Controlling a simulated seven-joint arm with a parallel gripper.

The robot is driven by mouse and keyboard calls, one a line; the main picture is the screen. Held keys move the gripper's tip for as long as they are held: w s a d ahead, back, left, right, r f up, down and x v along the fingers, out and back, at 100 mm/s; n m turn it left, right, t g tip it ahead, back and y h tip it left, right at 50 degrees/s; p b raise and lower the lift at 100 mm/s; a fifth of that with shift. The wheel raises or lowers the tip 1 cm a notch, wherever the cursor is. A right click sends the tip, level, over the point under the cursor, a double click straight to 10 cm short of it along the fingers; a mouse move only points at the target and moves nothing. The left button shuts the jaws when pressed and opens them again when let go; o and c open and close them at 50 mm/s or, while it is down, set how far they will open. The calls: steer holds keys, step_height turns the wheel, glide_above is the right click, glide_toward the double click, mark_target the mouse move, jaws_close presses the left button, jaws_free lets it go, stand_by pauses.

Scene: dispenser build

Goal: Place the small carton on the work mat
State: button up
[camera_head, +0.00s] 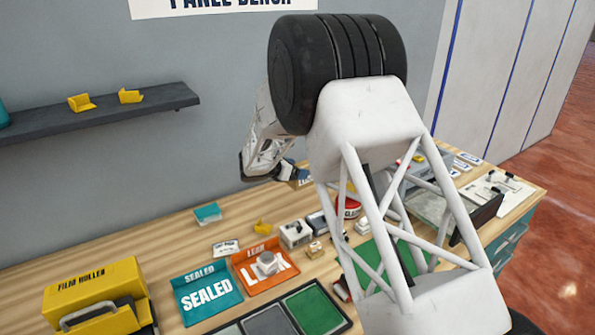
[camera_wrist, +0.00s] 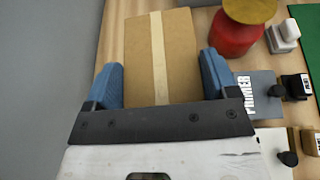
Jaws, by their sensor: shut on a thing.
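My gripper (camera_wrist: 163,72) is shut on a small brown carton (camera_wrist: 178,60) with a pale tape strip down its middle; a blue finger lies along each side. A green mat (camera_head: 366,260), which looks like the work mat, lies on the bench to the right, partly hidden behind my arm. A green edge, likely the same mat, shows at the top right of the wrist view (camera_wrist: 308,14).
Teal SEALED (camera_head: 208,291) and orange LEAK (camera_head: 262,287) trays and a yellow film roller (camera_head: 95,290) stand left.

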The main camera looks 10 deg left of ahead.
steer(key=shift+r, duration=0.1)
steer(key=shift+r, duration=0.55)
step_height(320, 180, up, 4)
steer(key=shift+r, duration=0.1)
steer(key=s+d, duration=1.6)
steer(key=s, duration=0.4)
steer(key=s+d, duration=1.6)
steer(key=s, duration=0.5)
step_height(320, 180, down, 10)
steer(key=shift+d+m+g+h, duration=0.15)
steer(key=shift+m+g+h, duration=0.15)
steer(key=shift+m+h, duration=0.1)
steer(key=shift+w+r, duration=0.1)
